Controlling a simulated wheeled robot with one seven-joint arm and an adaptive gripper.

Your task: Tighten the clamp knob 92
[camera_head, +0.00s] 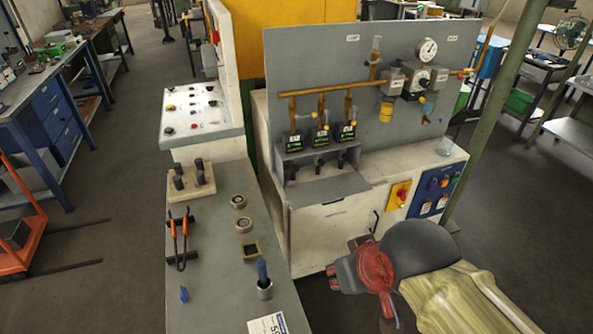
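I cannot read a 92 label anywhere, so I cannot tell which part is clamp knob 92. On the grey bench top (215,285) a dark blue upright handle (262,270) stands in a pale round socket near the front right edge. A small blue knob-like piece (184,294) is at the front left. My gripper (350,277), dark grey and red, is at the lower right, in front of the white cabinet. It is right of the bench and apart from both blue parts. Its fingertips are too unclear to show whether it is open.
Two round fittings (239,202) and a beige block with dark pegs (190,182) are further back. A grey panel (340,80) with brass pipes and a gauge rises behind.

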